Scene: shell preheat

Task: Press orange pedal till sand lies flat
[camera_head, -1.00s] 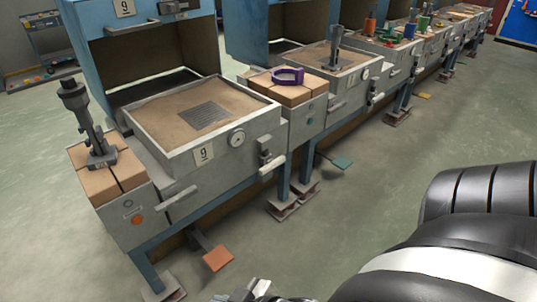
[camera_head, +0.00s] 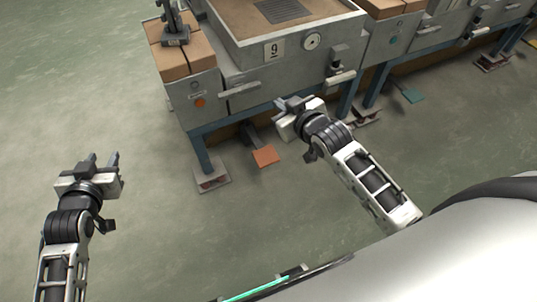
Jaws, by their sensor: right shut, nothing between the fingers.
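The orange pedal (camera_head: 265,156) sticks out low over the floor beneath the unit marked 9. The sand (camera_head: 235,15) lies in that unit's grey tray (camera_head: 320,22) at the top of the view, around a dark grated plate (camera_head: 283,10). The tray's far part is cut off, and I cannot tell how flat the sand is. My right gripper (camera_head: 283,105) is shut and empty, in front of the unit and above and right of the pedal in the picture. My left gripper (camera_head: 101,160) looks open and empty over bare floor at the left, well apart from the pedal.
A teal pedal (camera_head: 412,95) belongs to the neighbouring unit at the right. A blue leg with a foot plate (camera_head: 212,181) stands left of the orange pedal. A handle (camera_head: 340,77) juts from the unit's front. The floor at the left is clear.

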